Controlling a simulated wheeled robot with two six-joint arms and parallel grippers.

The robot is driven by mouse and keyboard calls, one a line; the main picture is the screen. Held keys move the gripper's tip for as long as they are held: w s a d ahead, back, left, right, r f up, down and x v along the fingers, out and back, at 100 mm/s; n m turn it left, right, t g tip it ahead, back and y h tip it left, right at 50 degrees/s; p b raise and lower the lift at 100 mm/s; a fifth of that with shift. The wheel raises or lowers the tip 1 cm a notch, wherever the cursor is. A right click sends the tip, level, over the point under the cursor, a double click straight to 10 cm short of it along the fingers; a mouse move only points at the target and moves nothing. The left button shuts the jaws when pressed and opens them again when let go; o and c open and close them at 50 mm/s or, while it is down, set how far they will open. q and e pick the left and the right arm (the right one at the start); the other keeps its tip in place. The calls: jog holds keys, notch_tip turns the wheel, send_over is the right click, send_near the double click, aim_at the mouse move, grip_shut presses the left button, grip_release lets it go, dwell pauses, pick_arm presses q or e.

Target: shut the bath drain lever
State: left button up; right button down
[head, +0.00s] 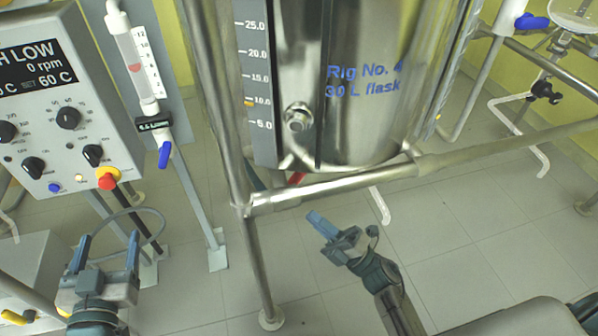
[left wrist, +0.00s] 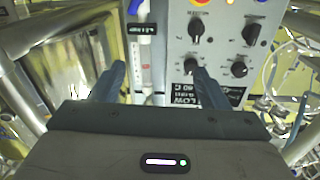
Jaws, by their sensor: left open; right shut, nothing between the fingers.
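A red lever (head: 296,179), which looks like the bath drain lever, shows only in part in the head view. It sits low under the steel bath (head: 370,120), behind the horizontal frame rail. My right gripper (head: 316,220) is shut and empty, below and in front of that rail, apart from the lever. My left gripper (head: 108,246) is open and empty at the lower left, below the control box. Its spread fingers also show in the left wrist view (left wrist: 158,78), with nothing between them. No lever can be made out in the left wrist view.
The control box (head: 50,110) with knobs and a red button (head: 107,180) stands at the left; it appears inverted in the left wrist view (left wrist: 215,50). A flowmeter with a blue valve handle (head: 165,154) is beside it. The steel frame rail (head: 330,187) crosses before the bath.

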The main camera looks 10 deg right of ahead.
aim_at(294, 181)
jog(key=w+d+m+h+p, duration=0.1)
jog(key=w+d+m+p, duration=0.1)
jog(key=d+m+p, duration=0.3)
pick_arm(q)
jog(key=s+a+f+g+y+p, duration=0.1)
jog(key=s+a+f+g+p, duration=0.2)
jog(key=s+f+g, duration=1.1)
jog(key=shift+s+f+n+g+y, duration=0.35)
jog(key=shift+s+n+g+y, duration=0.05)
jog(key=shift+s, duration=0.25)
pick_arm(e)
jog(key=a+f+x, duration=0.1)
jog(key=x, duration=0.9)
jog(key=shift+f+g, duration=0.2)
jog(key=shift+g, duration=0.1)
pick_arm(q)
jog(key=shift+d+f, duration=0.1)
